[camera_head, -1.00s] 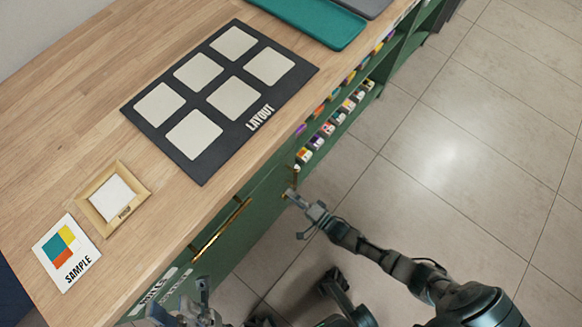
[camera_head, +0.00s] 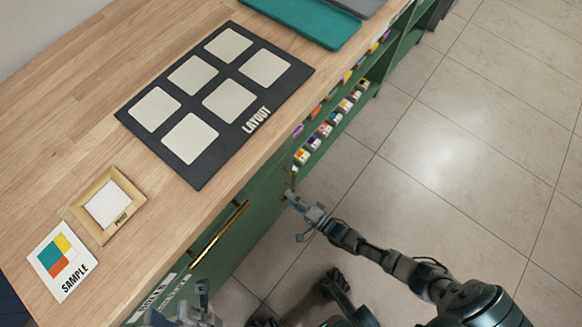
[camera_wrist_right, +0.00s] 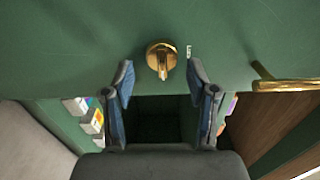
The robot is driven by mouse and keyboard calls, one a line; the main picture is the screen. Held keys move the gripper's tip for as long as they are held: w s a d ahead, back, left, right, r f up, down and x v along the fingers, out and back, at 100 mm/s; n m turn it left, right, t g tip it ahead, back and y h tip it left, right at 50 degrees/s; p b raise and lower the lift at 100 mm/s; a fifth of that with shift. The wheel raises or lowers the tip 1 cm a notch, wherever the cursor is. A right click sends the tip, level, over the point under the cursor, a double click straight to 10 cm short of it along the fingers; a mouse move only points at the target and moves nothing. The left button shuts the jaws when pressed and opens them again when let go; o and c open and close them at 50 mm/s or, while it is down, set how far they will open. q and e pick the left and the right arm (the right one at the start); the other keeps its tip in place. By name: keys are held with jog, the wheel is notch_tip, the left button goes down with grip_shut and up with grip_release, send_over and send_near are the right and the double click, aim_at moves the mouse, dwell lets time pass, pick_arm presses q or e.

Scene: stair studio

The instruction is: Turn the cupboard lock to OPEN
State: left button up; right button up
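The cupboard lock is a round brass knob with a raised grip on the green door; it shows in the right wrist view (camera_wrist_right: 161,58) and small in the head view (camera_head: 291,180). Its grip points down in the wrist view. A small pale mark (camera_wrist_right: 188,51) beside it is too small to read. My right gripper (camera_wrist_right: 161,76) is open, its fingers either side of the knob's lower end, with no clear contact visible. In the head view it is at the cupboard front (camera_head: 298,214). My left gripper (camera_head: 180,304) appears open and empty at the bottom edge, partly cut off.
A long brass handle (camera_head: 220,235) is on the cupboard front. The wooden counter (camera_head: 75,120) holds a LAYOUT board (camera_head: 190,112), a small wooden tray (camera_head: 82,213), a SAMPLE card (camera_head: 58,262) and a teal tray (camera_head: 310,25). Shelves with coloured blocks (camera_head: 325,130) lie beyond. Floor at right is clear.

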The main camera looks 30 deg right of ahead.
jog(key=v, duration=1.2)
dwell(0.3)
